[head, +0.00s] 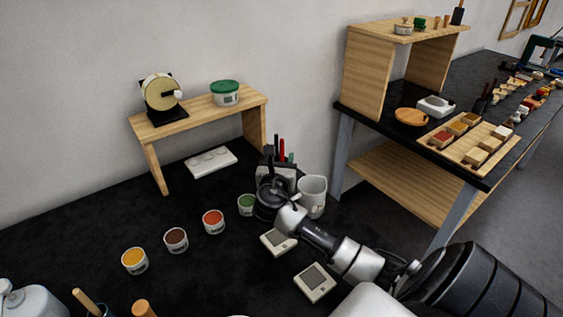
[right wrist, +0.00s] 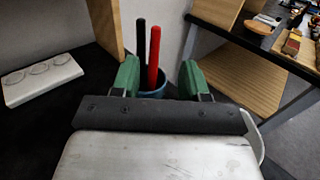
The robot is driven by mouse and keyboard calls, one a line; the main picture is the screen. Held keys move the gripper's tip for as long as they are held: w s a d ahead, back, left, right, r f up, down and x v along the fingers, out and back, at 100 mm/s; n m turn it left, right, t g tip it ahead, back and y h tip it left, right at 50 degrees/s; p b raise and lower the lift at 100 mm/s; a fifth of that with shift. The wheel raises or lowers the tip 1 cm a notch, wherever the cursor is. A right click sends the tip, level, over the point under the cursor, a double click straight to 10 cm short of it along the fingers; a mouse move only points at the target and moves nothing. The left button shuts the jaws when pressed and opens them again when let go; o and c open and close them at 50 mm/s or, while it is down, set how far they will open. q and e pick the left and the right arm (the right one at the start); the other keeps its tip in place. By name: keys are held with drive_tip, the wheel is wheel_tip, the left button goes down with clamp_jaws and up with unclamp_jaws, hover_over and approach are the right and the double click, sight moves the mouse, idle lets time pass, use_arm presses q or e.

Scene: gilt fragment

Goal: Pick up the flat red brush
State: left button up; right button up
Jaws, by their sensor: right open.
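The red brush (head: 282,149) stands upright beside black handles on the dark table in the head view. In the right wrist view the red brush (right wrist: 154,55) and a black handle (right wrist: 141,50) rise from a blue cup (right wrist: 154,84). My right gripper (head: 277,164) is in front of them; in the right wrist view its green fingertips (right wrist: 160,78) are apart, with the handles and cup beyond and between them. The jaws are open and hold nothing. The gripper hides most of the cup in the head view. My left gripper is not in view.
A white beaker (head: 313,196) stands close right of my right gripper. Small paint pots, including a green one (head: 247,204), are to its left. A wooden riser (head: 195,113) and a white palette (head: 211,161) are behind left. A shelved bench (head: 420,185) stands right.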

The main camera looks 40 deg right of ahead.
sight(281, 146)
drive_tip(key=x, duration=0.4)
drive_tip(key=shift+w+r+p, duration=0.3)
drive_tip(key=shift+w+p, duration=0.1)
drive_tip(key=shift+w+d+f, duration=0.1)
drive_tip(key=shift+w+d, duration=0.1)
clamp_jaws()
